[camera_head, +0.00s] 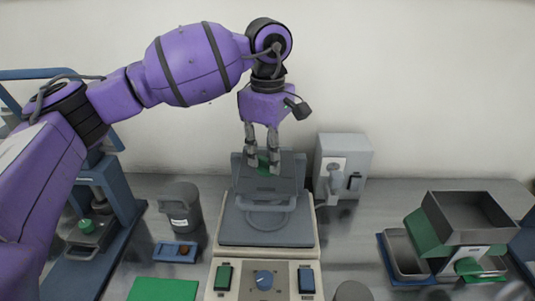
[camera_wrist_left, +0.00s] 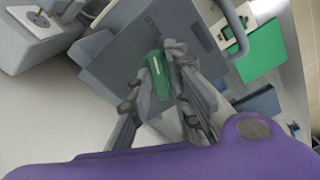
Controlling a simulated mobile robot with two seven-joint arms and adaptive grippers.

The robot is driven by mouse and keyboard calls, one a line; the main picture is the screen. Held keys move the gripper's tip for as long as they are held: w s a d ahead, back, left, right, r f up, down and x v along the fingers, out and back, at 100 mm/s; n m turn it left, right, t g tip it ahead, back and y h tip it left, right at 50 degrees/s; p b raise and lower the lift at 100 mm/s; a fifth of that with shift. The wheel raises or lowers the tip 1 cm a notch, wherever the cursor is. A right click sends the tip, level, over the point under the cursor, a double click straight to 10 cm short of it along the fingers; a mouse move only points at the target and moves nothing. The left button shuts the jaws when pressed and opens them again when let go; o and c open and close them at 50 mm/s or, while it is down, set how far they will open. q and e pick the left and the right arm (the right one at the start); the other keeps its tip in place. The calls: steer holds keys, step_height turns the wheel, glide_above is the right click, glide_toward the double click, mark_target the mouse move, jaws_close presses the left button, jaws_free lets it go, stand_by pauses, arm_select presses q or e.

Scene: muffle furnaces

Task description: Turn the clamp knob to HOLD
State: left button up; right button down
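The clamp knob is a small green handle with a white line (camera_wrist_left: 157,72). In the head view the knob (camera_head: 263,163) shows low between the fingers, on the upright grey part of the central device. My left gripper (camera_head: 262,164) points down with one finger on each side of the knob. In the wrist view my left fingers (camera_wrist_left: 160,78) come close along both sides of it. I cannot tell whether they press on it. My right gripper is in neither view.
The central device has a grey bar handle (camera_head: 268,207) and a front panel with a blue dial (camera_head: 264,280). A grey box (camera_head: 343,165) stands close on the right, a grey bin (camera_head: 181,207) on the left.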

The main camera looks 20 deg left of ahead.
mark_target(268, 159)
arm_select(q)
steer(key=shift+o, duration=0.6)
step_height(268, 159, up, 12)
stand_by(0.5)
